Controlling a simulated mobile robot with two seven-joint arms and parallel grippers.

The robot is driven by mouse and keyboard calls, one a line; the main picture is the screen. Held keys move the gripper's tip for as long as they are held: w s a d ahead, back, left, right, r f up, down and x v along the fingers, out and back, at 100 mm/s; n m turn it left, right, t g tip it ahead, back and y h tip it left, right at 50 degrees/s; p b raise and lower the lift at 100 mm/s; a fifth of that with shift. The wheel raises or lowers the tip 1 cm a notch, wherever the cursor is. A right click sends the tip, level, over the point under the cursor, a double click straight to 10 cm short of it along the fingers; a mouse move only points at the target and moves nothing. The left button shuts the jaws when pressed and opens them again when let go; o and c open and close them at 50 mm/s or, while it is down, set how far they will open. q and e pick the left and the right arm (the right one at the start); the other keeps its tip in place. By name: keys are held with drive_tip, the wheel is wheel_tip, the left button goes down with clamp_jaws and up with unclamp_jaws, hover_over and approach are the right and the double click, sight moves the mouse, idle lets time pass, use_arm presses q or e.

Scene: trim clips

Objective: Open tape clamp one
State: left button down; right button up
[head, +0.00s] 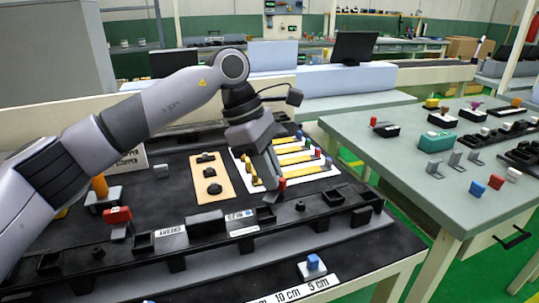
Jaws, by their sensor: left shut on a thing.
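My left gripper (272,192) reaches down from above to the rear edge of the long black rail (208,228). It is shut on a small red-topped clamp (281,184), which is mostly hidden by the fingers; I cannot tell how far its lever is lifted. A blue-topped clamp (313,263) stands at the front by a ruler strip marked 10 cm and 5 cm. I cannot read a number on any clamp. My right gripper is not in view.
Behind the gripper lies a white board (308,170) with yellow strips and several coloured knobs. A wooden plate (211,188) with black knobs lies left of it. An orange-topped fixture (100,187) stands at the left. A second table (400,150) with small parts is at the right.

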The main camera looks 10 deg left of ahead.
use_arm(q)
drive_tip(key=shift+r+m+g+p, duration=0.25)
drive_tip(key=shift+m+g+p, duration=0.1)
drive_tip(key=shift+m, duration=0.15)
drive_tip(key=m+p, duration=0.1)
drive_tip(key=m+g+p, duration=0.1)
drive_tip(key=m, duration=0.1)
drive_tip(key=shift+w+d+y, duration=0.1)
drive_tip(key=shift+w+y, duration=0.1)
drive_tip(key=shift+y, duration=0.1)
drive_tip(key=shift+w+f+m+g+p, duration=0.15)
drive_tip(key=shift+m+g+p, duration=0.4)
drive_tip(key=shift+m, duration=0.85)
drive_tip(key=shift+y, duration=0.3)
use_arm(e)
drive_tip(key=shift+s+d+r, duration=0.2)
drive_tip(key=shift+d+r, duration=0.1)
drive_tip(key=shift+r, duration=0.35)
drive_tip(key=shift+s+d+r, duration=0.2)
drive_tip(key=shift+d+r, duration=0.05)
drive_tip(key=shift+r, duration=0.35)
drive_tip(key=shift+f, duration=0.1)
use_arm(q)
drive_tip(key=c, duration=1.2)
unclamp_jaws()
drive_tip(key=shift+o, duration=0.4)
drive_tip(key=shift+f, duration=0.1)
